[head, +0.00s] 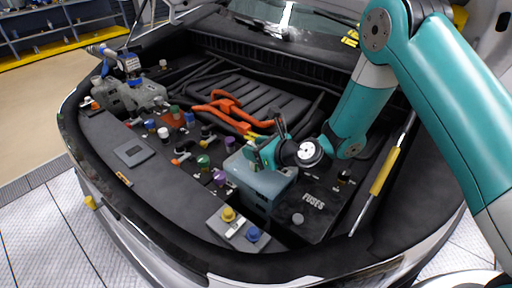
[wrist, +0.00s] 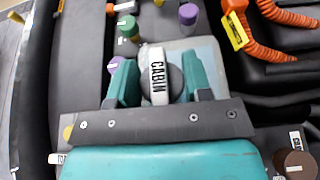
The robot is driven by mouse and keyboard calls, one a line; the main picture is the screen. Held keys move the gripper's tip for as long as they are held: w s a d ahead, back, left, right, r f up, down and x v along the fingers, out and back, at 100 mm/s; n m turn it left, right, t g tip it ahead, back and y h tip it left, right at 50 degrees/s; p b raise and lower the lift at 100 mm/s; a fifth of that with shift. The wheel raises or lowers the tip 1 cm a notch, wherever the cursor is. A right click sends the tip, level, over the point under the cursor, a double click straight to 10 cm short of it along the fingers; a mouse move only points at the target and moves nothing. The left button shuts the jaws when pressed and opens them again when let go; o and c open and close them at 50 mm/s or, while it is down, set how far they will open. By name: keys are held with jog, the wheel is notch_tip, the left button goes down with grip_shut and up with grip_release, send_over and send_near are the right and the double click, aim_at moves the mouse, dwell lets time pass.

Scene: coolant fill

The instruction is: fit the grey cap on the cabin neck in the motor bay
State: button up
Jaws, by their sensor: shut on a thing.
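My gripper (wrist: 162,80) is shut, with its two teal fingers on either side of a dark grey round cap (wrist: 176,84). A white curved tag (wrist: 158,75) with black lettering that looks like CABIN shows against the cap, between the fingers. In the head view my gripper (head: 264,153) is over a pale blue translucent tank (head: 262,187) in the motor bay. The tank also shows behind the fingers in the wrist view (wrist: 207,52). The cabin neck is hidden by the gripper and cap, so I cannot tell whether the cap touches it.
Green (head: 203,161) and purple (head: 219,178) caps stand close left of the tank. Yellow (head: 228,214) and blue (head: 253,234) caps are in front. A dark FUSES cover (head: 318,213) lies to the right. Orange cables (head: 226,106) run behind. A yellow-sleeved strut (head: 384,172) stands at right.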

jog(key=shift+f+b, duration=0.8)
jog(key=shift+f, duration=0.65)
jog(key=o, duration=1)
jog(key=shift+r, duration=0.1)
jog(key=shift+o, duration=0.2)
